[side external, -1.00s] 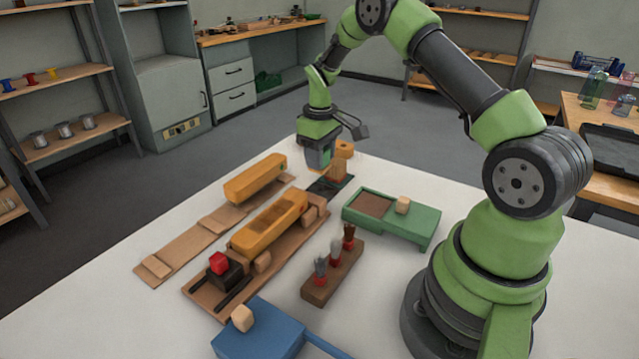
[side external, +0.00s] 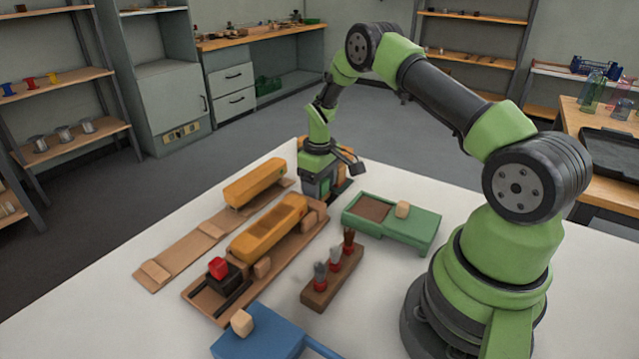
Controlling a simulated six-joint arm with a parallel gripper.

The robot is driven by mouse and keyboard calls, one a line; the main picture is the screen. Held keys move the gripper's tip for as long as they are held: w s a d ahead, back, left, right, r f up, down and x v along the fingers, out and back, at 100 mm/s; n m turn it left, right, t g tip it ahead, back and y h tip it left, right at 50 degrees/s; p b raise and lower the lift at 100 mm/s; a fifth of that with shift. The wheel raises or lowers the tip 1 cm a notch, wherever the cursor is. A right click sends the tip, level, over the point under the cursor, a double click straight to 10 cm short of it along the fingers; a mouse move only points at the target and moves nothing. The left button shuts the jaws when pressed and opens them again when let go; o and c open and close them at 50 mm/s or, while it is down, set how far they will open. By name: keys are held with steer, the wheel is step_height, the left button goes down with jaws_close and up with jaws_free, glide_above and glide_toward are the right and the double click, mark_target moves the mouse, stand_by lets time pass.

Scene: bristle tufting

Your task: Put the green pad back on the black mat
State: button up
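My gripper (side external: 321,184) is low at the far end of the white table, over the black mat (side external: 343,187). The mat shows only as a dark strip beside the gripper; my gripper hides most of it. A small green patch shows low at the fingers. It may be the green pad, but it is too small to tell whether it is gripped or is part of my gripper. The finger gap is not clear.
Left of my gripper are an orange block (side external: 254,183) and an orange holder (side external: 268,228) on wooden boards. A green box (side external: 408,232) with a wooden knob stands to the right. A brush rack (side external: 320,296) and a blue box (side external: 258,336) are nearer.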

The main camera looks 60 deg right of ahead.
step_height(320, 180, up, 13)
steer(key=s+a+r+m+t, duration=0.1)
steer(key=s+a+r+t, duration=0.25)
steer(key=a+r, duration=0.6)
steer(key=s+a+r+m+t+y, duration=0.1)
steer(key=s+a+r+t, duration=0.1)
steer(key=s+a, duration=0.3)
steer(key=s+a+r+m+t+y, duration=0.1)
steer(key=s+a+r, duration=0.3)
steer(key=s, duration=0.8)
steer(key=shift+s+a+r+m+t, duration=0.3)
steer(key=shift+a+r+m+t, duration=0.1)
steer(key=shift+r+m, duration=0.15)
